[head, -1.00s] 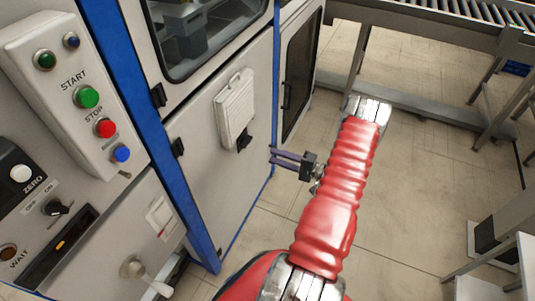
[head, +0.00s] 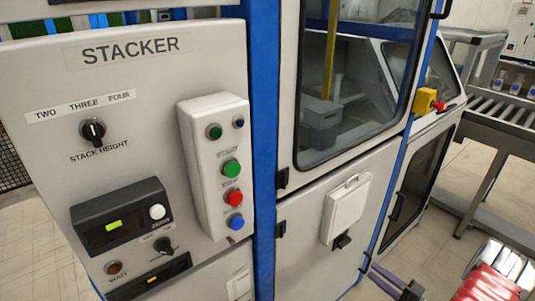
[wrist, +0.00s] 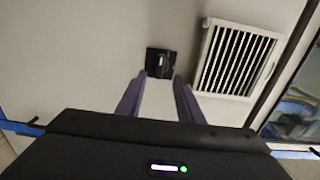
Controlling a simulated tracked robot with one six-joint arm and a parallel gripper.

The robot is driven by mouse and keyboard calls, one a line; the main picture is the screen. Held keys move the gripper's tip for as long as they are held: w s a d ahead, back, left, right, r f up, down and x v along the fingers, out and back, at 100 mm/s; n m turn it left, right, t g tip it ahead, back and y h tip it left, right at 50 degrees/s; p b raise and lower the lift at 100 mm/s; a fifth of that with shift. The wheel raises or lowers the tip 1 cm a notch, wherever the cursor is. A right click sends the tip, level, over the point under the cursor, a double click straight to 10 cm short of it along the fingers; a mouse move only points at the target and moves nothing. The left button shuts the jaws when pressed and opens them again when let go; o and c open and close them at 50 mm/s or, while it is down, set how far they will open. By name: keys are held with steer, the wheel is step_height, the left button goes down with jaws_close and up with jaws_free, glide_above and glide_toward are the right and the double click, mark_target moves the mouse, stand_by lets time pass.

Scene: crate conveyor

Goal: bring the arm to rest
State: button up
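My gripper (head: 372,272) is at the bottom right of the head view, in front of the lower cabinet wall. Only part of my red-sleeved arm shows in the corner beside it. In the wrist view my gripper (wrist: 159,80) has its two purple fingers apart with nothing between them. The fingers point at the pale panel (wrist: 90,55) of the machine, with a small black latch (wrist: 160,62) beyond their tips. Whether the fingertips touch anything cannot be told; they look clear of the panel.
The stacker panel (head: 150,75) has a height knob (head: 93,130) and a button box (head: 208,165) with green, red and blue buttons. A white vent cover (head: 347,210) is on the cabinet. A roller conveyor (head: 500,112) stands at right. Open floor (head: 450,235) lies between.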

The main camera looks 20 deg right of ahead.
steer(key=s+a+f+m+g+y, duration=0.2)
steer(key=s+a+f+m+g, duration=0.15)
steer(key=a, duration=0.25)
steer(key=s+a+r+n+g+y, duration=0.2)
steer(key=a+r+n+g, duration=0.1)
steer(key=a+r+g, duration=0.5)
steer(key=s+a+r+n+h, duration=0.2)
steer(key=a+r+n+h, duration=0.3)
steer(key=a+r, duration=0.8)
steer(key=s+a+r+n+h, duration=0.3)
steer(key=a+r+n, duration=0.6)
steer(key=r, duration=1)
steer(key=a+h, duration=0.2)
steer(key=a, duration=0.2)
steer(key=shift+r, duration=0.35)
